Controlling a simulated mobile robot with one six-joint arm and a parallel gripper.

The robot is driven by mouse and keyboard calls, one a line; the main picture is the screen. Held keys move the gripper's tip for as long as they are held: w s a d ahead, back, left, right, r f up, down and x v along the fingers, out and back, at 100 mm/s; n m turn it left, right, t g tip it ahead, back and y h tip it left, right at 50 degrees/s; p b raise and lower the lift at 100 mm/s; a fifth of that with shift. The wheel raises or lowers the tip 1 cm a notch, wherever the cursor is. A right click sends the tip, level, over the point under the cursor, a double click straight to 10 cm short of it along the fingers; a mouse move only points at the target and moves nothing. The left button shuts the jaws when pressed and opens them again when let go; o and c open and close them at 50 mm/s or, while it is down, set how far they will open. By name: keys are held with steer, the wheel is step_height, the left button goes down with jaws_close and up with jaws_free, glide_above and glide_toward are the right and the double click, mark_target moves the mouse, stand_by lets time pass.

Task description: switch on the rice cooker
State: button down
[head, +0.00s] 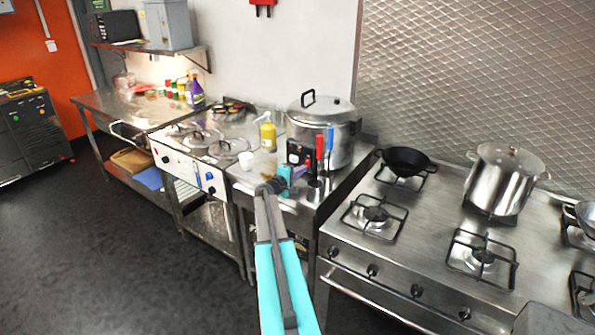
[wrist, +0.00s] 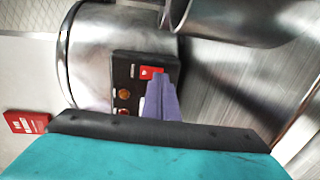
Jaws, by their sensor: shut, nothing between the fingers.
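The rice cooker (head: 338,128) is a large silver pot with a lid and a black handle, standing on the steel counter. Its black control panel (wrist: 127,72) shows in the wrist view, with a red switch (wrist: 149,72) at the top and orange round lights (wrist: 124,94) on the left. My gripper (wrist: 160,80) has its purple fingers shut and empty, with the tips just at the lower right of the red switch and overlapping part of the panel. Whether they touch it, I cannot tell. In the head view my gripper (head: 302,169) is in front of the cooker.
A metal cup (head: 315,191) holding red- and blue-handled utensils stands close to the right of my gripper. A yellow bottle (head: 268,135) and a white cup (head: 246,160) stand to the left. A gas range (head: 440,235) with pots is on the right.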

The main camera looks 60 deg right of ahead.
steer(key=shift+d+f, duration=0.1)
steer(key=shift+d, duration=0.5)
steer(key=shift+w+a, duration=0.1)
steer(key=shift+w+f+b, duration=0.1)
steer(key=shift+b, duration=0.2)
steer(key=shift+f+b, duration=0.1)
steer(key=shift+b, duration=0.55)
